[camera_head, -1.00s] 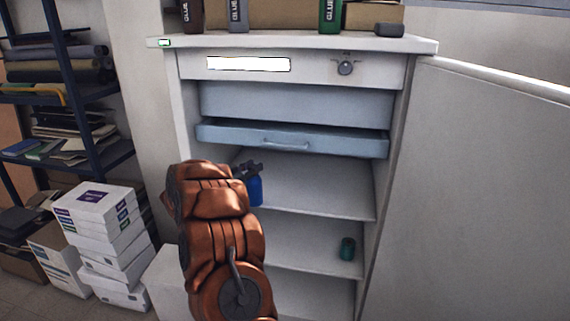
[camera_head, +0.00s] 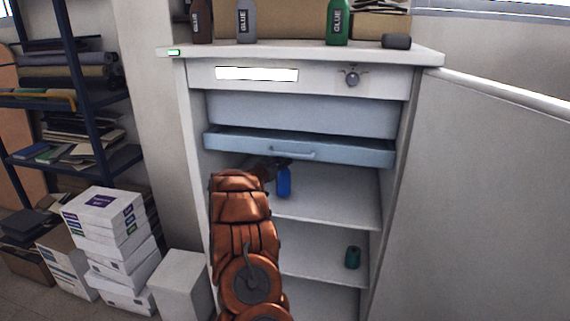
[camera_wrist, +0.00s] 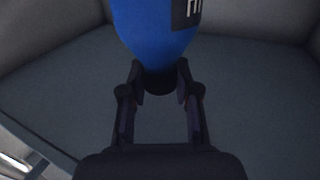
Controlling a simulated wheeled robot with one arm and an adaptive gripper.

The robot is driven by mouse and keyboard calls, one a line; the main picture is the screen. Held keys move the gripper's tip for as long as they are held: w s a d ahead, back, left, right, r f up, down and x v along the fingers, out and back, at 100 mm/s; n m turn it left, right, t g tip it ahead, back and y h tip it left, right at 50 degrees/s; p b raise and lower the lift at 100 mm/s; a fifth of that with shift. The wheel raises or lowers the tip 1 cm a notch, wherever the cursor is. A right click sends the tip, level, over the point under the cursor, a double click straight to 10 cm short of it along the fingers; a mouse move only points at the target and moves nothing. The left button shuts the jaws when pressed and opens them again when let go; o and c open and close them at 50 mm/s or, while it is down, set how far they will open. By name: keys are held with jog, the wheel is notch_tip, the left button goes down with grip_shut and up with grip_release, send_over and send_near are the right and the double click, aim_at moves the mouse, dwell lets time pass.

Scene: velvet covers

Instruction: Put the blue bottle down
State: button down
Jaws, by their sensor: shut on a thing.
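The blue bottle (camera_head: 284,183) is inside the open white cabinet, at the upper shelf (camera_head: 335,207) below the blue drawer. My gripper (camera_head: 283,162) is at the bottle's top, partly hidden by my arm. In the wrist view my gripper (camera_wrist: 160,80) is shut on the narrow dark end of the blue bottle (camera_wrist: 155,28), which bears a dark label with white letters. Whether the bottle's base touches the shelf cannot be told.
The blue drawer (camera_head: 300,148) juts out slightly just above my gripper. A dark green container (camera_head: 353,257) stands on the lower shelf. The upper shelf is clear right of the bottle. The cabinet door (camera_head: 485,200) stands open at right. Glue bottles line the cabinet top (camera_head: 300,50).

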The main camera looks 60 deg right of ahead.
jog(key=shift+s+d+r, duration=0.1)
jog(key=shift+d, duration=0.5)
jog(key=shift+f, duration=0.75)
jog(key=c, duration=0.8)
grip_release()
jog(key=shift+f, duration=0.15)
jog(key=shift+c, duration=0.2)
jog(key=shift+a, duration=0.2)
jog(key=a+b, duration=0.1)
jog(key=a, duration=1)
jog(key=shift+w+a, duration=0.25)
jog(key=shift+a, duration=0.05)
